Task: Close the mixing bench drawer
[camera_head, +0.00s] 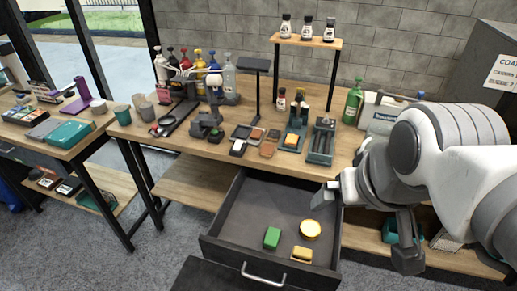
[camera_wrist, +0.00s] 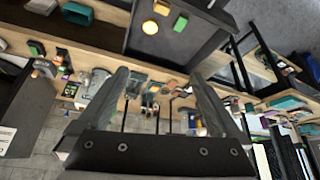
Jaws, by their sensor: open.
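The mixing bench drawer (camera_head: 210,243) is pulled out from under the wooden bench top. Its interior is dark, and its front panel carries a silver bar handle (camera_head: 270,279). Inside lie a green block (camera_head: 272,238), a round yellow tin (camera_head: 310,229) and a yellow block (camera_head: 301,254). In the wrist view, part of the drawer (camera_wrist: 205,35) shows at the top with these items. My gripper (camera_wrist: 162,82) is open and empty, its two fingers wide apart. In the head view it overlaps the drawer's right side; whether it touches cannot be told. The handle is outside the wrist view.
The bench top (camera_head: 205,148) holds several bottles (camera_head: 213,80), trays, pads and a raised shelf (camera_head: 306,42). A second table (camera_head: 85,143) stands at left. A lower shelf (camera_head: 190,185) runs under the bench. Grey floor lies open left of the drawer.

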